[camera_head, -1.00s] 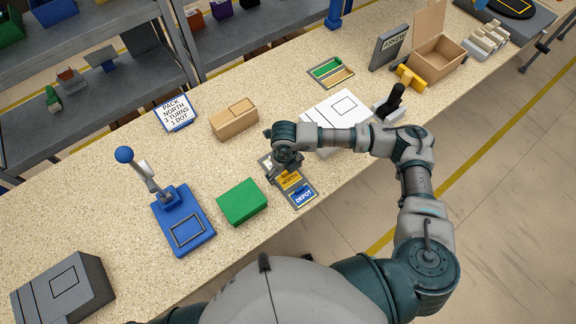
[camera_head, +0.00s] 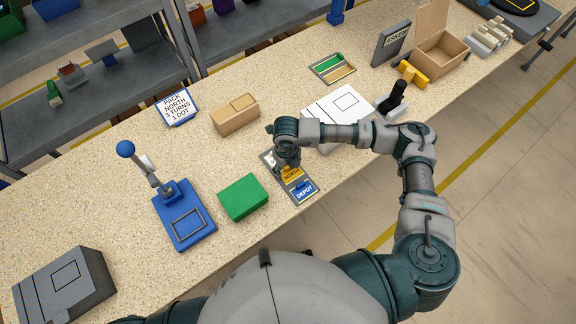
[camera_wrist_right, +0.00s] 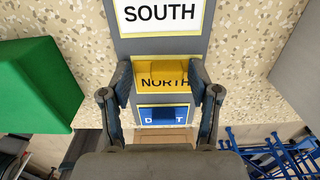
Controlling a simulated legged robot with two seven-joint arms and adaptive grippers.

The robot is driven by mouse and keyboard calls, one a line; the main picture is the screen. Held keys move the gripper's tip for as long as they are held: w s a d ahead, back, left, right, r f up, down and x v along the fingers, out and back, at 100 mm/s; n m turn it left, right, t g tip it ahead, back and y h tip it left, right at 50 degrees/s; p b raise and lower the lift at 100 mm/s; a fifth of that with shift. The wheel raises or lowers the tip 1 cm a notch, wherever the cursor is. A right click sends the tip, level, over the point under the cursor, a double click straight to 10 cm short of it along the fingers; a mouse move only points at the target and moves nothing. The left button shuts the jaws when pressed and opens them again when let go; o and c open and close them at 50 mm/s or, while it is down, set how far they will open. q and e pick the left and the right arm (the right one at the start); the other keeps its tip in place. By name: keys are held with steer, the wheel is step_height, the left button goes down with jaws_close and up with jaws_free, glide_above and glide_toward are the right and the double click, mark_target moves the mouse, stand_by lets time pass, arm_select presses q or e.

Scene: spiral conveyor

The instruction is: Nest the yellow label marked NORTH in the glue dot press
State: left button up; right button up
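The yellow label marked NORTH (camera_head: 292,173) lies in a grey strip holder (camera_head: 309,197) on the counter, between a white SOUTH label (camera_wrist_right: 160,14) and a blue DEPOT label (camera_head: 304,192). It has a raised yellow tab and also shows in the wrist view (camera_wrist_right: 145,75). My right gripper (camera_head: 287,165) points down over it. In the wrist view its fingers (camera_wrist_right: 160,84) stand apart, one at each side of the label; firm contact does not show. The blue glue dot press (camera_head: 194,239) stands to the left, its lever raised and its outlined rectangular bed empty. My left gripper is out of view.
A green block (camera_head: 242,197) stands between press and label holder. A cardboard box (camera_head: 235,117) and a sign reading PACK NORTH 3 TURNS 1 DOT (camera_head: 176,106) stand behind. A grey box (camera_head: 65,285) sits front left. The counter around the press is mostly clear.

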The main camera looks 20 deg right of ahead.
mark_target(287, 168)
step_height(287, 168, up, 12)
stand_by(0.6)
steer(key=shift+w+d+f, duration=0.1)
stand_by(0.4)
